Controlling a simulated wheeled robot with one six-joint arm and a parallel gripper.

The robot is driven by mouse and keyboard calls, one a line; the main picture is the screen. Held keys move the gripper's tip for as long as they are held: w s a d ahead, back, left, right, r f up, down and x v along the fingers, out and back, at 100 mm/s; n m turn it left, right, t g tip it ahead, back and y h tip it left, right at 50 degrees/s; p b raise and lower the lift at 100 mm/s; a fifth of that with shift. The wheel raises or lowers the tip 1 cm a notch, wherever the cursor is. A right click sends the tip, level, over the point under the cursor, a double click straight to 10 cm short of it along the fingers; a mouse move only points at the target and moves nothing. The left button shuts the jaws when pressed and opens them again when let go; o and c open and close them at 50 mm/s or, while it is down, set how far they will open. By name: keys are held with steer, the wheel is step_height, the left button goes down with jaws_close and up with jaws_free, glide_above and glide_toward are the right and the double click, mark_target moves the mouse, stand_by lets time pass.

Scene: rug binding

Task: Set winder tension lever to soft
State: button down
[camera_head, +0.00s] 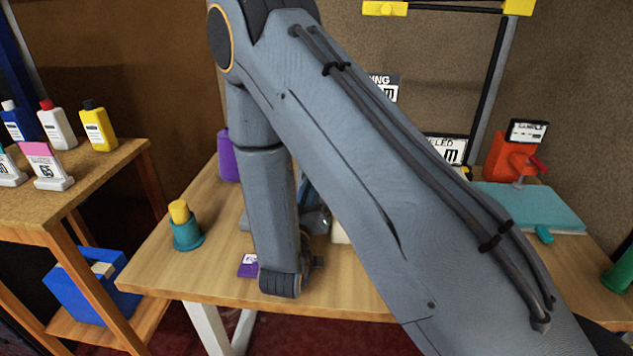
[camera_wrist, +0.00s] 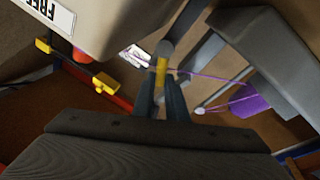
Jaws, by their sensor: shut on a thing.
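In the wrist view, my gripper (camera_wrist: 160,84) has its two dark fingers close together around a slim yellow piece (camera_wrist: 161,69). This piece runs up to a grey rounded end, and I take it to be the winder's tension lever. A purple thread passes just beyond the fingertips to a purple spool (camera_wrist: 248,101) on the right. The lever's soft mark cannot be made out.
In the head view, a teal cup with a yellow top (camera_head: 187,231) stands at the table's left, and a red clamp-like device (camera_head: 512,158) over a teal block (camera_head: 530,207) at right.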

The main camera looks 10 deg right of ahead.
steer(key=shift+a+f+n+t+y, duration=0.1)
steer(key=shift+f+n+t+y, duration=0.1)
steer(key=shift+n, duration=0.4)
steer(key=shift+a+f+n+t+y, duration=0.1)
steer(key=shift+f+n, duration=0.05)
steer(key=shift+n, duration=0.45)
steer(key=c, duration=1.8)
jaws_free()
steer(key=shift+o, duration=0.2)
steer(key=shift+a, duration=0.1)
steer(key=shift+r, duration=0.1)
